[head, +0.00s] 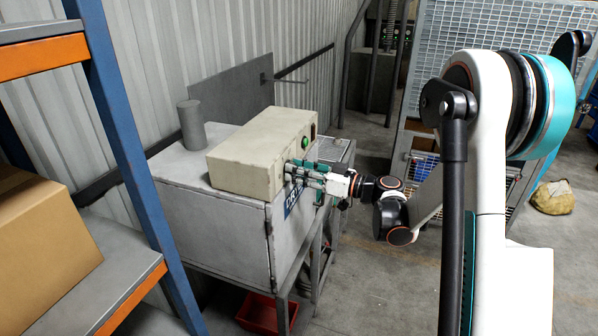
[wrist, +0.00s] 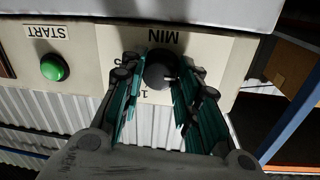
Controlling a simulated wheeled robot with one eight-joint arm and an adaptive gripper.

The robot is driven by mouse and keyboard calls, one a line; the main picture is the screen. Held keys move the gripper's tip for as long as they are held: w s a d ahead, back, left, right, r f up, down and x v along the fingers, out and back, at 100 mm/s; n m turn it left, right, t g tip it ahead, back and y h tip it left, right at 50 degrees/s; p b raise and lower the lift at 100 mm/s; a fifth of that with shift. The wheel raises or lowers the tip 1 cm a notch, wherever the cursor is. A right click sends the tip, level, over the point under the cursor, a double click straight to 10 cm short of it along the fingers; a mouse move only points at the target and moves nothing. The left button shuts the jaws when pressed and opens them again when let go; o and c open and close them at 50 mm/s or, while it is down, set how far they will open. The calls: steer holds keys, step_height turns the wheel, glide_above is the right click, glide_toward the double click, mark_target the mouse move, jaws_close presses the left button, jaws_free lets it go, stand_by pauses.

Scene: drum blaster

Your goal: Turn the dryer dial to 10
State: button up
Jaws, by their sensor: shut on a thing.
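The dryer (head: 225,230) is a grey cabinet with a beige control box (head: 240,158) on top. The dial (wrist: 161,69) is a round black knob on a pale plate marked "MIN", which looks upside down in the wrist view. My gripper (wrist: 160,84) has its teal-padded fingers on either side of the dial and is shut on it. In the head view my gripper (head: 296,171) reaches the front face of the control box from the right. Most scale numbers are hidden by the fingers, so the dial's setting cannot be read.
A green start button (wrist: 54,68) sits beside the dial plate. A shelf with a cardboard box (head: 38,252) stands at the left. A red bin (head: 266,312) lies low by the dryer. A mesh cage (head: 500,35) stands behind my arm. Open floor lies right of the dryer.

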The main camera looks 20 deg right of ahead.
steer(key=shift+m, duration=0.3)
steer(key=m+g+b, duration=0.1)
steer(key=m+b, duration=0.3)
steer(key=m, duration=0.6)
steer(key=m+g+b, duration=0.1)
steer(key=m+b, duration=0.4)
steer(key=m, duration=0.6)
steer(key=shift+w+d+r+m+y, duration=0.1)
steer(key=shift+w+d+m+y, duration=0.05)
steer(key=shift+m+y, duration=0.15)
stand_by(0.5)
steer(key=o, duration=1.1)
steer(key=shift+d, duration=0.1)
